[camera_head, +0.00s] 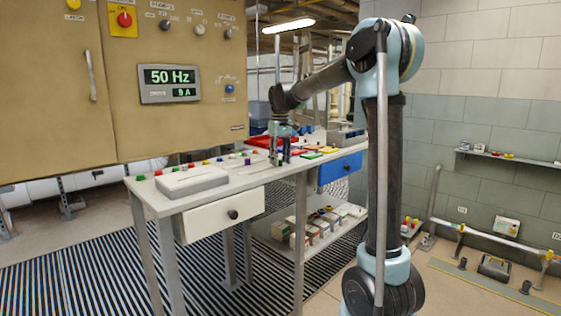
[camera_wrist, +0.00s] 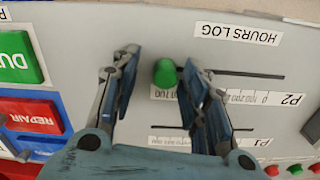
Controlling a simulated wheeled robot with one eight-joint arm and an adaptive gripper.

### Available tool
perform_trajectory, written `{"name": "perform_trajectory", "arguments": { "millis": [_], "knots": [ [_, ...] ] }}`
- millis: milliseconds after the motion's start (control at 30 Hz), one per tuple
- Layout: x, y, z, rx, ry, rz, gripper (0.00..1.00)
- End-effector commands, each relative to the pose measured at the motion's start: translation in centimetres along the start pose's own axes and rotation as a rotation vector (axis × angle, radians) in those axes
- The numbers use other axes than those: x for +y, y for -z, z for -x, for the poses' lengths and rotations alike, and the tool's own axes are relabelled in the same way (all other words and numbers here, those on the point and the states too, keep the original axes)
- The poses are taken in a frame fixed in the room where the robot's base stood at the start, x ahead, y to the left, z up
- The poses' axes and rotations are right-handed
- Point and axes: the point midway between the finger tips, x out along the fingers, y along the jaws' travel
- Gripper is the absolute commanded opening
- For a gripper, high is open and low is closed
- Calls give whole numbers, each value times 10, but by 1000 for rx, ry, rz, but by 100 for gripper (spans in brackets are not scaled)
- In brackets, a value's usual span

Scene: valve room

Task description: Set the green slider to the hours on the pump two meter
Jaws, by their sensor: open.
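In the wrist view, a green slider knob (camera_wrist: 165,73) stands at the left end of a dark slot in a pale panel (camera_wrist: 205,55) labelled HOURS LOG, upside down. A numbered scale and a P2 label (camera_wrist: 290,100) lie beside that slot. A second slot with a P1 label (camera_wrist: 245,142) lies nearer my gripper; its left part is hidden. My gripper (camera_wrist: 158,64) is open, its fingers on either side of the green knob, which is closer to the right finger; contact is unclear. In the head view, my gripper (camera_head: 280,158) is low over the table. No pump two hours meter is readable.
A green button block (camera_wrist: 14,55) and a red REPAIR block (camera_wrist: 35,118) lie left in the wrist view. The table (camera_head: 245,182) also bears a grey box (camera_head: 191,182) and several coloured buttons. A cabinet display (camera_head: 170,84) reads 50 Hz and 9 A.

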Motion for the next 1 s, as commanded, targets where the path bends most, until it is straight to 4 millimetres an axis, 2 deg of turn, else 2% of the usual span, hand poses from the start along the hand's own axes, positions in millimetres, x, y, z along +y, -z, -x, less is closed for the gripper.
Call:
{"name": "perform_trajectory", "arguments": {
  "millis": [167,600,800,1000],
  "knots": [
    [0,0,21,0,0,0,41],
    [1,1,97,0,0,0,41],
    [1,1,113,0,0,-1,41],
    [2,1,116,0,0,-1,41]
  ]
}}
